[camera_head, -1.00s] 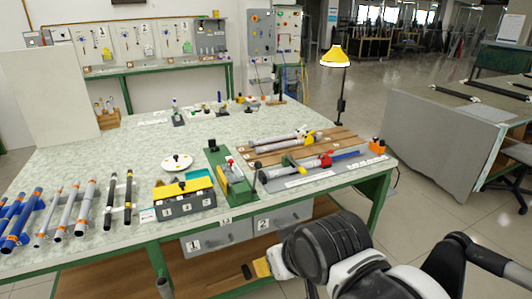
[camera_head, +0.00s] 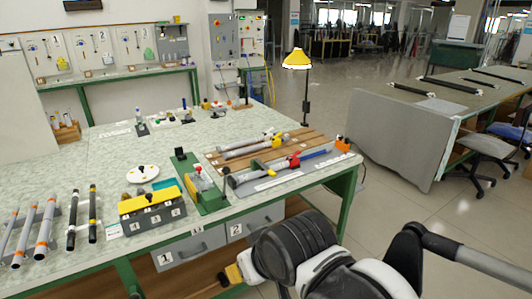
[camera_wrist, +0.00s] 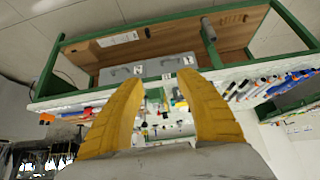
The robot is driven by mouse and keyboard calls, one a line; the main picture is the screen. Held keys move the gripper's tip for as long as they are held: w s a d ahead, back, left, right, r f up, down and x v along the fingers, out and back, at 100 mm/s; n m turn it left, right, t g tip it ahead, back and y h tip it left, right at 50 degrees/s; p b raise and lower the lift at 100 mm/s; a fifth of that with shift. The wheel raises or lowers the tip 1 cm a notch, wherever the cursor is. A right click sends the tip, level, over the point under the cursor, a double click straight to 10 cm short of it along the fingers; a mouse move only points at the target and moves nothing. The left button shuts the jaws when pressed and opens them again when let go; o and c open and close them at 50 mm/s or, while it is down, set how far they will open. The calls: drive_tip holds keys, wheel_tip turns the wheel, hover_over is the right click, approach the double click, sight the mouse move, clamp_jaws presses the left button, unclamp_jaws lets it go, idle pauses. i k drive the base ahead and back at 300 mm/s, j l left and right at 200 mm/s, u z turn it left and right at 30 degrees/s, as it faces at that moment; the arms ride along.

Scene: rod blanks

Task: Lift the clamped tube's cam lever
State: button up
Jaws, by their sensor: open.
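In the head view, a grey tube (camera_head: 262,180) lies in a fixture near the right front of the workbench, with a red clamp part (camera_head: 294,163) and a blue rod (camera_head: 315,154) at its right. Which part is the cam lever is too small to tell. A second grey tube (camera_head: 245,149) with a yellow part (camera_head: 276,142) lies behind it on wooden slats. My gripper (camera_head: 230,274) is low in front of the bench, below the tubes and apart from them. In the wrist view, its yellow fingers (camera_wrist: 160,82) are spread, with nothing held between them.
On the workbench (camera_head: 100,160), a green fixture (camera_head: 202,190) and a grey box with a yellow top (camera_head: 150,205) stand left of the tubes. A yellow lamp (camera_head: 297,60) rises behind. Drawers (camera_head: 190,250) lie under the front edge.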

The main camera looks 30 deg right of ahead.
sight(298, 152)
drive_tip(key=i+l, duration=0.2)
drive_tip(key=i+l+u, duration=0.15)
drive_tip(key=l, duration=0.3)
drive_tip(key=i+l, duration=0.15)
drive_tip(key=l, duration=0.15)
drive_tip(key=i+l+u, duration=0.1)
drive_tip(key=l, duration=0.25)
drive_tip(key=i+l, duration=0.2)
drive_tip(key=l, duration=0.15)
drive_tip(key=i+l+u, duration=0.15)
drive_tip(key=l, duration=0.2)
drive_tip(key=i+l, duration=0.15)
drive_tip(key=l, duration=0.2)
